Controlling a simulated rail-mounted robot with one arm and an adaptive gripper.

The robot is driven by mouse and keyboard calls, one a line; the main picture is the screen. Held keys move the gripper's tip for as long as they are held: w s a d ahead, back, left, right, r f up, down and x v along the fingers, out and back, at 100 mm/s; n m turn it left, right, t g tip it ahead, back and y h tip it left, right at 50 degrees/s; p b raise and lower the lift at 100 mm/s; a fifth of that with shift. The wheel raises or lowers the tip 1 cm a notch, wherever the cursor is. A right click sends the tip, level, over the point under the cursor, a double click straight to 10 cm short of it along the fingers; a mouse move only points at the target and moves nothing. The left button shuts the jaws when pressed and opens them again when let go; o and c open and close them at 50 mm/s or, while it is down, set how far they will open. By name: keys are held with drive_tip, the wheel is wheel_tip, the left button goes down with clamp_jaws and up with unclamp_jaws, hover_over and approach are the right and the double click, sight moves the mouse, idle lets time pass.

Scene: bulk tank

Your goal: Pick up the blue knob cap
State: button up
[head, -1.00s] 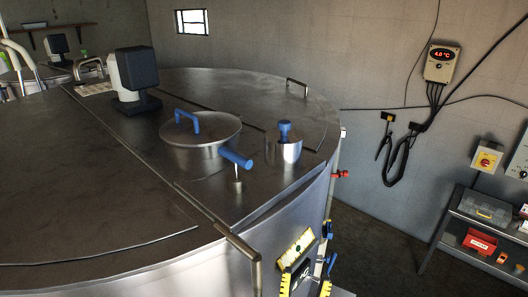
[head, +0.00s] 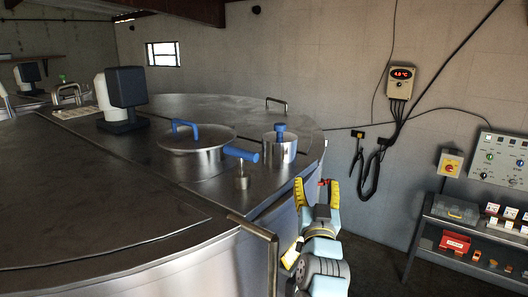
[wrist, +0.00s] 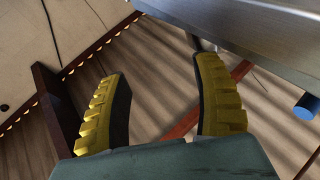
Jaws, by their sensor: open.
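The blue knob cap (head: 280,130) stands on top of a short steel cylinder (head: 280,149) on the tank lid, near its right edge. My gripper (head: 317,187) is just off the tank's right side, lower in the picture than the knob and to its right. Its yellow ridged fingers point up and are spread apart with nothing between them. The wrist view shows the open fingers (wrist: 160,72) too. A blue round end (wrist: 306,108) shows at the right of that view; I cannot tell whether it is the knob cap.
A small steel post (head: 241,177) and a bent rail (head: 262,232) are nearer. A black-and-white device (head: 125,90) stands further left. A shelf (head: 465,228) stands at right.

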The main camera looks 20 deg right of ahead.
wheel_tip(320, 180, up, 6)
drive_tip(key=a+n+g+y+b, duration=0.1)
drive_tip(key=a+n+y+b, duration=0.1)
drive_tip(key=y, duration=0.1)
drive_tip(key=n+g+y+b, duration=0.1)
drive_tip(key=n+g+y, duration=0.1)
drive_tip(key=y, duration=0.1)
approach(281, 128)
drive_tip(key=shift+w+d+f+p, duration=0.15)
drive_tip(key=shift+w+p, duration=0.6)
drive_tip(key=shift+w, duration=0.7)
drive_tip(key=shift+w+d+f+p, duration=0.15)
drive_tip(key=shift+w+p, duration=0.55)
drive_tip(key=shift+w, duration=0.7)
drive_tip(key=shift+w+a, duration=0.1)
drive_tip(key=shift+w, duration=0.3)
drive_tip(key=shift+w+d+r+p, duration=0.1)
drive_tip(key=shift+w+r+p, duration=0.05)
drive_tip(key=shift+w+p, duration=0.3)
drive_tip(key=shift+w+d+r+p, duration=0.1)
drive_tip(key=shift+w+p, duration=0.1)
drive_tip(key=shift+w, duration=0.3)
drive_tip(key=shift+w+d+p, duration=0.15)
drive_tip(key=shift+w+p, duration=0.15)
drive_tip(key=shift+w, duration=0.5)
drive_tip(key=shift+w+d+p, duration=0.1)
drive_tip(key=shift+w+p, duration=0.2)
drive_tip(key=shift+w, duration=0.5)
